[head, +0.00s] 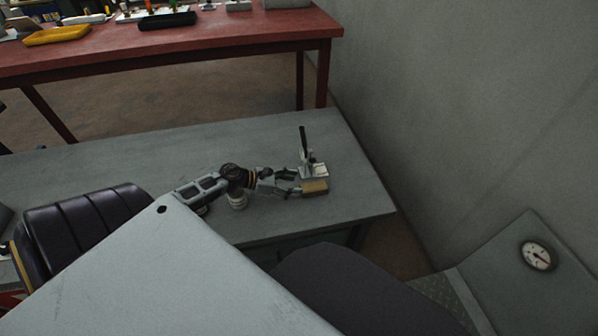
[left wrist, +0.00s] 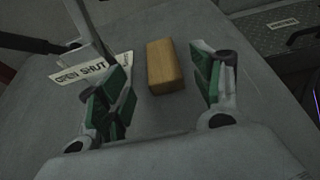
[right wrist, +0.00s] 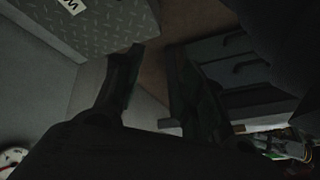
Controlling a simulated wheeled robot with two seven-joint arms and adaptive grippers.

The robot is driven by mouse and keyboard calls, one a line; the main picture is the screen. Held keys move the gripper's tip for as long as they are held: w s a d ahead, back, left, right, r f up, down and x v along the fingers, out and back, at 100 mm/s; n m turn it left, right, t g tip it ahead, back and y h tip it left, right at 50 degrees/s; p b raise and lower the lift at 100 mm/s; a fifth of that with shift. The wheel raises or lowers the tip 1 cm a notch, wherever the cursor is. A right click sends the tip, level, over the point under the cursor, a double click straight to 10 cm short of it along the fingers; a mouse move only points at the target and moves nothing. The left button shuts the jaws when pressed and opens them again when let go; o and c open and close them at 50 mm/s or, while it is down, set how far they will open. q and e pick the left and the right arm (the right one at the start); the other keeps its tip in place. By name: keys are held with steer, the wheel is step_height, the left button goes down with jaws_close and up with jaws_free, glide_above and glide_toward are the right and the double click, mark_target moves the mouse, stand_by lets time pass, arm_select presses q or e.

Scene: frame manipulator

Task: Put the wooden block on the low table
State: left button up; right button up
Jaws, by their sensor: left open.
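The wooden block (head: 314,187) lies on a grey table (head: 365,190), in front of a metal lever fixture. My left gripper (head: 291,182) is beside the block at its left in the head view. In the left wrist view the block (left wrist: 164,66) lies between the open green-padded fingers of my left gripper (left wrist: 162,78), with a gap on each side. My right gripper (right wrist: 155,58) shows only in the right wrist view, dark, with its fingers apart and nothing seen between them. I cannot tell which table is meant by the low table.
The fixture (head: 313,170) has an upright black handle and an OPEN SHUT label (left wrist: 82,75). A red workbench (head: 200,45) with a yellow tray (head: 57,35) and a black tray (head: 167,20) stands behind. A wall (head: 450,100) is at the right. The grey table's right end is clear.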

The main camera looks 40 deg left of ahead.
arm_select(q)
steer(key=shift+v, duration=0.9)
steer(key=shift+p+v, duration=0.5)
steer(key=shift+v, duration=0.55)
arm_select(e)
steer(key=shift+s+d+r+g, duration=0.1)
steer(key=shift+d+r+g, duration=0.05)
steer(key=shift+r, duration=0.6)
steer(key=shift+d+r+g, duration=0.1)
steer(key=shift+r+g, duration=0.05)
steer(key=shift+r, duration=0.6)
steer(key=shift+d+f, duration=0.1)
